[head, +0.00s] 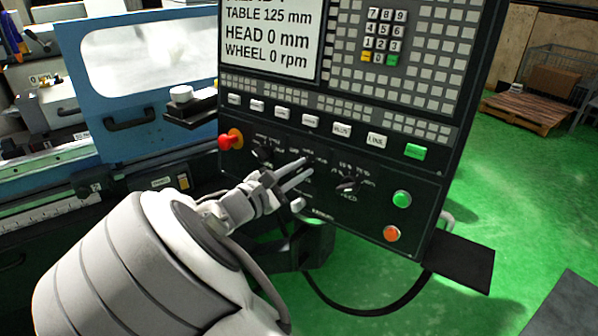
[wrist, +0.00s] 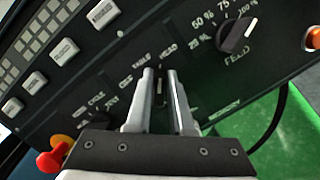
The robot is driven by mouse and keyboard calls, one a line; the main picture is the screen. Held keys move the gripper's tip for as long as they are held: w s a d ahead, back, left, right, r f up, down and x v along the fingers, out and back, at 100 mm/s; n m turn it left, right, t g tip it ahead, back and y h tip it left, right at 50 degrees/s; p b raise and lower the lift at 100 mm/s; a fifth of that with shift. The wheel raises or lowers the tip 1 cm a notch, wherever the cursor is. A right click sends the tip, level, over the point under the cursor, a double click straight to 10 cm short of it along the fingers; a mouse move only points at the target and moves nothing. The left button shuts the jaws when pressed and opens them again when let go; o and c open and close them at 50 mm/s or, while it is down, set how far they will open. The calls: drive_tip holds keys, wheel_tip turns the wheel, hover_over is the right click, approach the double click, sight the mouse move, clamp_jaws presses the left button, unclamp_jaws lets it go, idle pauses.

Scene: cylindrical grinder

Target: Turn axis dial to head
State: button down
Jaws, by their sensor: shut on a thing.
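The axis dial (wrist: 160,90) is a small dark knob on the sloping black control panel (head: 330,135). It shows in the wrist view between the two pale fingers of my gripper (wrist: 160,76), below the printed words TABLE and HEAD. My gripper is shut on this dial, with one finger along each side. The fingers hide much of it, and I cannot tell which word it points to. In the head view my gripper (head: 307,166) reaches the panel from the lower left and covers the dial.
The feed dial (head: 348,184) is close on the right of my gripper. Another dial (head: 263,152) and a red emergency knob (head: 232,140) are on the left. A green button (head: 401,199) and an orange button (head: 391,233) are at the panel's lower right. The screen (head: 270,40) reads HEAD 0 mm.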

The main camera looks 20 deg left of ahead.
drive_tip(key=c, duration=0.8)
unclamp_jaws()
drive_tip(key=v, duration=1.7)
drive_tip(key=shift+s+b, duration=0.25)
drive_tip(key=shift+b, duration=0.15)
drive_tip(key=shift+a, duration=0.15)
